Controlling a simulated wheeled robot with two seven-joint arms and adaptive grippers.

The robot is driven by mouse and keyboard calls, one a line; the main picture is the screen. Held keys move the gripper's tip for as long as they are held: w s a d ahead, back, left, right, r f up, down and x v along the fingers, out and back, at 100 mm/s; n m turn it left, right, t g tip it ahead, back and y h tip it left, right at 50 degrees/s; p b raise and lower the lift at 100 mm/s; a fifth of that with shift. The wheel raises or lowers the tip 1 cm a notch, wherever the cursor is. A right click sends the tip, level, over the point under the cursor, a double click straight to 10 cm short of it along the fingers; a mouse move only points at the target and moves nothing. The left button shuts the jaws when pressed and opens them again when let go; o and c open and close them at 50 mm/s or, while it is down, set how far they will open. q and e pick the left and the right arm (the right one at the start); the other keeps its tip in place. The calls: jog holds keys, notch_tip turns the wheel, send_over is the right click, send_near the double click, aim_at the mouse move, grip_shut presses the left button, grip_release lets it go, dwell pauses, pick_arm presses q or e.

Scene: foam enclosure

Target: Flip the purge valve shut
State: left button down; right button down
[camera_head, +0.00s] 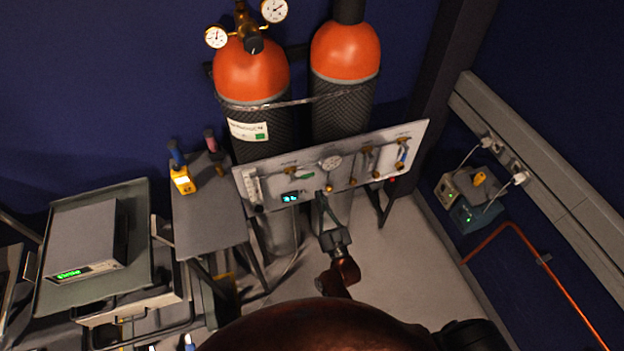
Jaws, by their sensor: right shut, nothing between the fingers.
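A pale valve panel (270,181) stands on legs in front of two gas cylinders. I cannot read which one is the purge valve. My right gripper (323,198) is shut and empty, its tips at the panel's lower edge below the gauge, close to a small orange knob (329,188). I cannot tell whether it touches the panel. My left gripper is out of view.
Two orange-topped cylinders (346,50) (250,72) stand behind the panel. A small grey table (210,215) and a cart with an instrument (85,240) are at the left. Boxes with plugged cables (474,215) and an orange pipe (548,262) are at the right. Floor right of my arm is clear.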

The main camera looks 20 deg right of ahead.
notch_tip(320, 180, up, 3)
send_over(311, 175)
jog(key=s, duration=0.3)
jog(key=shift+w+a+f, duration=0.15)
jog(key=shift+w+f, duration=0.15)
jog(key=shift+f, duration=0.25)
jog(key=shift+w+a+f, duration=0.1)
jog(key=shift+w+f, duration=0.15)
jog(key=shift+f, duration=0.3)
jog(key=shift+f+b, duration=0.35)
jog(key=shift+f, duration=0.45)
